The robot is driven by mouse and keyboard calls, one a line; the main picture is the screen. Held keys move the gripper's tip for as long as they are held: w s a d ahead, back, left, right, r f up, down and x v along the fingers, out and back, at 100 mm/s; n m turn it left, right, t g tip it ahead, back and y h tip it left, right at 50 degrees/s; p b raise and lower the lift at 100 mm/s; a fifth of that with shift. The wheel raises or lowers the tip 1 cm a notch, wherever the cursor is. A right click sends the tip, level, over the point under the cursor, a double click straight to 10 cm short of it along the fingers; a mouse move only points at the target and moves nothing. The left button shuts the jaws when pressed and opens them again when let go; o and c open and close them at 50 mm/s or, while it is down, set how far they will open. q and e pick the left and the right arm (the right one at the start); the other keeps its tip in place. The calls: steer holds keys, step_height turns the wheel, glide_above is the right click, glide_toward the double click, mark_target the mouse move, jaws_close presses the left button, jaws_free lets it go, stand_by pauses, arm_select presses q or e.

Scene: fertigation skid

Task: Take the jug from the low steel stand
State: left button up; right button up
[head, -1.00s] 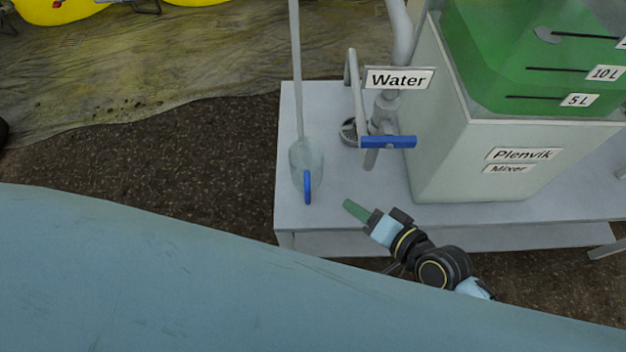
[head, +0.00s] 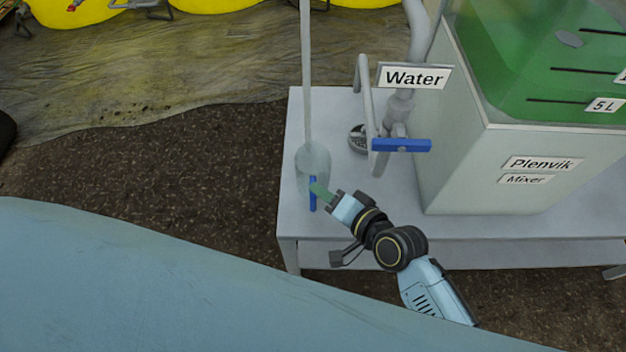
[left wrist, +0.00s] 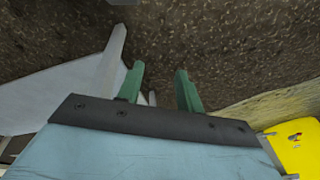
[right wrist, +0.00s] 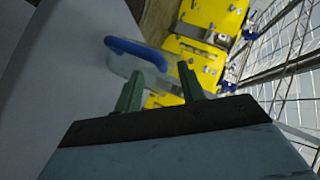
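The jug (head: 316,160) is a clear, see-through vessel with a blue handle (head: 313,196). It stands upright near the left front corner of the low grey steel stand (head: 375,205).
A blue-levered Water tap (head: 402,145) with a bent spout is right of the jug. The Plenvik Mixer tank (head: 490,165) with green liquid stands further right. A thin grey pole (head: 306,70) rises at the jug. Dark ground left of the stand is clear.

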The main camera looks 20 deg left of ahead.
arm_select(q)
steer(key=r, duration=0.1)
steer(key=w+d+r+b, duration=0.1)
steer(key=shift+w+d+r, duration=0.1)
steer(key=shift+w+r, duration=0.2)
steer(key=shift+r, duration=0.05)
arm_select(e)
steer(key=x, duration=0.3)
steer(key=shift+a, duration=0.1)
jaws_close()
